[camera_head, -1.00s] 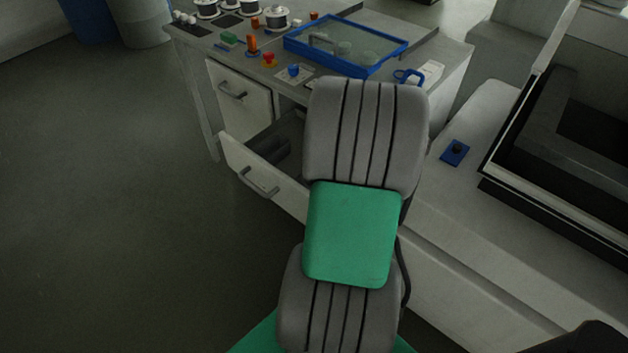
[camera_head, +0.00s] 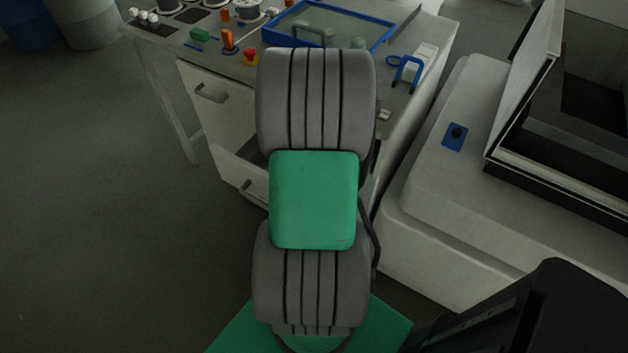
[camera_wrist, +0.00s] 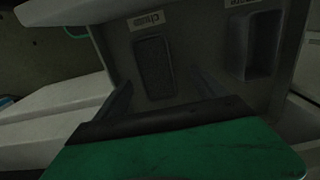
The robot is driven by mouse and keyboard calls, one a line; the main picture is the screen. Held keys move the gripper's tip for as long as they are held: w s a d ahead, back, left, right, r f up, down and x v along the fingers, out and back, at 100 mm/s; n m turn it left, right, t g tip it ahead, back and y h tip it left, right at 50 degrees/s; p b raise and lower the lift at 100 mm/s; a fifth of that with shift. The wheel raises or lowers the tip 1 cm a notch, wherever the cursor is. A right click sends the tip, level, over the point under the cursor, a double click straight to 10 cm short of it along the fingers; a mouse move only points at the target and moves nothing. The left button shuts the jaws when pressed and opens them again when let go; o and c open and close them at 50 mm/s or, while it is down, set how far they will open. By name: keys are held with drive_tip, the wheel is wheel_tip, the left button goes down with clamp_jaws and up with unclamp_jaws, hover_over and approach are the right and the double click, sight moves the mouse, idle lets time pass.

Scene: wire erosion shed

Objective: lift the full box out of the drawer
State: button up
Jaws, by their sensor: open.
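The open drawer (camera_head: 238,174) of the grey bench shows only in part in the head view, where my arm hides its inside. In the wrist view I look down into the drawer (camera_wrist: 125,48). A dark oblong box (camera_wrist: 154,68) lies left of centre and looks filled to near its rim with dark stuff, though the picture is dim. A second grey box (camera_wrist: 262,42) at the right shows deep inner walls and looks empty. Each has a small white label behind it. My gripper (camera_wrist: 165,88) is open, its fingers pointing toward the dark box; contact cannot be told.
A shut drawer (camera_head: 212,93) is above the open one. The bench top holds a blue-framed tray (camera_head: 375,40), a red button (camera_head: 250,56) and a blue clamp-like item (camera_head: 405,72). A large pale machine (camera_head: 420,190) stands close at the right. The floor at left is clear.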

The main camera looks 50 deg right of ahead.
drive_tip(key=f, duration=0.6)
drive_tip(key=shift+s+a+f+p, duration=0.15)
drive_tip(key=shift+s+f+p, duration=0.15)
drive_tip(key=shift+p, duration=0.1)
drive_tip(key=shift+c, duration=0.3)
drive_tip(key=shift+r, duration=0.1)
clamp_jaws()
